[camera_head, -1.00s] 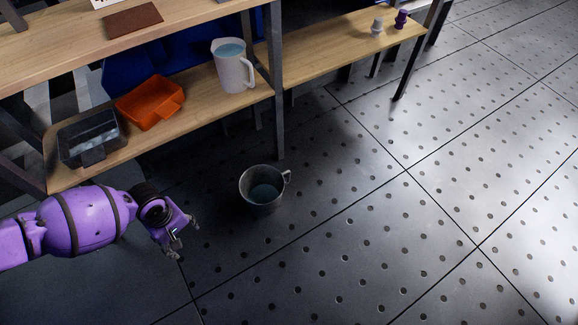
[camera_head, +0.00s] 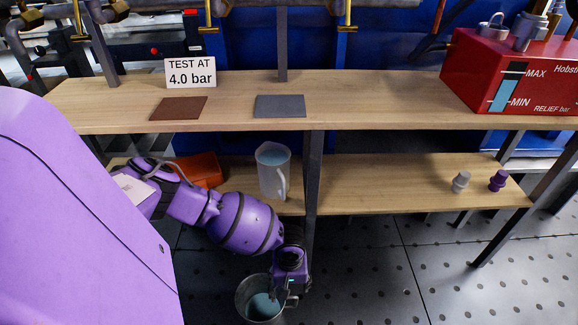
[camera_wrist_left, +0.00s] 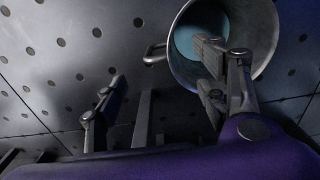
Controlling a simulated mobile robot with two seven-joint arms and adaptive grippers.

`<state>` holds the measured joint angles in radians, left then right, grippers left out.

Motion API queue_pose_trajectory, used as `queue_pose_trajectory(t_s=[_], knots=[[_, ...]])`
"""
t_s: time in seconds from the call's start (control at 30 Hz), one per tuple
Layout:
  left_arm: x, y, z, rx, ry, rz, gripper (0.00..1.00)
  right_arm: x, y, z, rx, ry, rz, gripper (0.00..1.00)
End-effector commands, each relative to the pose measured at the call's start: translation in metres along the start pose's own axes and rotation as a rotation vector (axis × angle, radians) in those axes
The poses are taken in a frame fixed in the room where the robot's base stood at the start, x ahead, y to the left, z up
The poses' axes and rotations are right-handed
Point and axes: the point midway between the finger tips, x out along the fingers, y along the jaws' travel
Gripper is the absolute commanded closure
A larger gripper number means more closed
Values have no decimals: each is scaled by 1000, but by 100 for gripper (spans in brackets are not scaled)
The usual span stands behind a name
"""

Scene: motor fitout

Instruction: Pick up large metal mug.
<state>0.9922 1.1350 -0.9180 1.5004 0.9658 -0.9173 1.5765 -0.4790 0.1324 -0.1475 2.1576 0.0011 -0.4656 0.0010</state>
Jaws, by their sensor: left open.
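The large metal mug (camera_head: 244,301) stands on the floor below the bench, with bluish liquid inside. My left gripper (camera_head: 286,295) is at the mug's right side, by its rim. In the left wrist view the mug (camera_wrist_left: 263,55) is at the upper right, its handle (camera_wrist_left: 154,53) pointing left. There, the fingers of my left gripper (camera_wrist_left: 161,64) are wide apart. One finger overlaps the mug's mouth; the other is outside, left of it. The handle lies between them. I cannot tell whether either finger touches the mug. My right gripper is not in view.
The lower shelf (camera_head: 400,182) holds a translucent pitcher (camera_head: 271,172), an orange bin (camera_head: 205,170) and two small fittings. The bench top (camera_head: 350,95) carries a red tank (camera_head: 505,75) and two mats. A bench leg (camera_head: 312,190) rises close to my left gripper. The floor to the right is clear.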

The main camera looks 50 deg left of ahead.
Motion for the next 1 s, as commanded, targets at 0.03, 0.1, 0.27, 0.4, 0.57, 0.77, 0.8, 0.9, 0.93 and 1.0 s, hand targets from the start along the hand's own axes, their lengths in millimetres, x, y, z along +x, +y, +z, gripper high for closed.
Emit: queue_pose_trajectory(t_s=[0.03, 0.1, 0.27, 0.4, 0.57, 0.77, 0.8, 0.9, 0.93, 1.0], knots=[[4, -1, 0, 0, -1, -3, 34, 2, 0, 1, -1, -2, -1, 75], [11, -2, 0, 0, -1, -4, 34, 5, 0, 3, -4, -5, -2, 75], [29, 0, 0, 0, -1, -2, 34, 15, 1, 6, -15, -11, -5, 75], [45, 0, -1, 2, 0, -2, 34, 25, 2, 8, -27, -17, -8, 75], [67, 0, 0, 1, -1, -2, 34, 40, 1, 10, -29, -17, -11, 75], [78, 0, -1, 0, 1, 0, 34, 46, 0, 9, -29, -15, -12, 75], [78, 1, -1, 0, 1, 0, 34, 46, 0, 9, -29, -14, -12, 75], [77, 0, -1, 0, 1, 0, 34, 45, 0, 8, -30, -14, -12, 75], [77, 0, -1, -1, 0, 0, 34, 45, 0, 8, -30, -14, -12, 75], [77, 0, -1, 0, 0, 0, 41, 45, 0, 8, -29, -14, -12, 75]])
